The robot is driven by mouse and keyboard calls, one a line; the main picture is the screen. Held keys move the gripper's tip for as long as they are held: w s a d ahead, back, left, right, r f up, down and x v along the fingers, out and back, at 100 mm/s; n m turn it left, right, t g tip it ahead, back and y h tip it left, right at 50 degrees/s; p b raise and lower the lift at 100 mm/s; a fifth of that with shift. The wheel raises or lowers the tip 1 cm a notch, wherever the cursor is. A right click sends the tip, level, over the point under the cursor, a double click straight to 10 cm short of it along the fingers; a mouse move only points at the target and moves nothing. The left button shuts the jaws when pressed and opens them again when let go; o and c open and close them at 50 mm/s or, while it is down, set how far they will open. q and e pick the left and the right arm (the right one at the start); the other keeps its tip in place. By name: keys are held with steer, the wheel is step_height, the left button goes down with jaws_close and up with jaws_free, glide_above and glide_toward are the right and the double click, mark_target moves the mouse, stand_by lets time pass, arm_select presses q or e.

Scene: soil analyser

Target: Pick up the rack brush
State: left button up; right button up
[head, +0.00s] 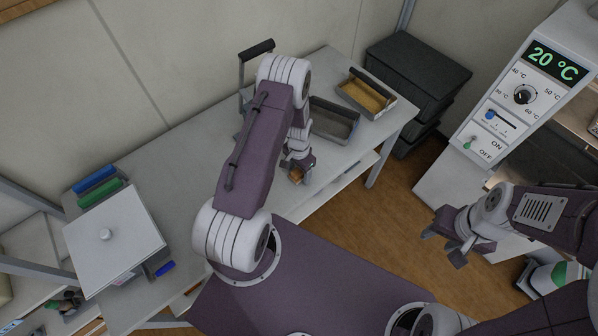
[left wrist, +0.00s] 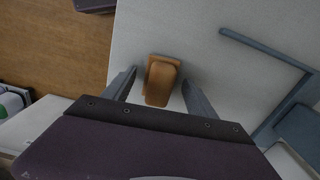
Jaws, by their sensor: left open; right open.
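The rack brush, a small block with a tan wooden top (left wrist: 161,82), lies on the pale table near its front edge. In the head view only a bit of the brush (head: 296,175) shows under my left gripper (head: 298,172). In the left wrist view the open fingers of my left gripper (left wrist: 158,88) stand on either side of the brush, with a gap on both sides. Whether the fingertips are level with it I cannot tell. My right gripper (head: 447,242) is open and empty, away to the right over the floor.
A grey metal tray (head: 333,122) and a tray with tan contents (head: 368,94) stand on the table behind and right of my left gripper. A white lidded device (head: 115,245) is at the left end. Black crates (head: 415,75) and an oven with a temperature display (head: 530,95) stand right.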

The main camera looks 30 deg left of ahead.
arm_select(q)
steer(key=shift+s, duration=0.1)
steer(key=shift+c, duration=1.3)
steer(key=shift+r, duration=0.1)
steer(key=c, duration=0.5)
jaws_close()
steer(key=shift+r, duration=0.5)
step_height(320, 180, up, 3)
steer(key=shift+f+b, duration=0.1)
steer(key=shift+b, duration=0.45)
steer(key=w+d+r+b, duration=0.2)
steer(key=w+d+r, duration=0.5)
steer(key=w, duration=0.2)
steer(key=shift+d+b, duration=0.15)
steer(key=shift+b, duration=0.15)
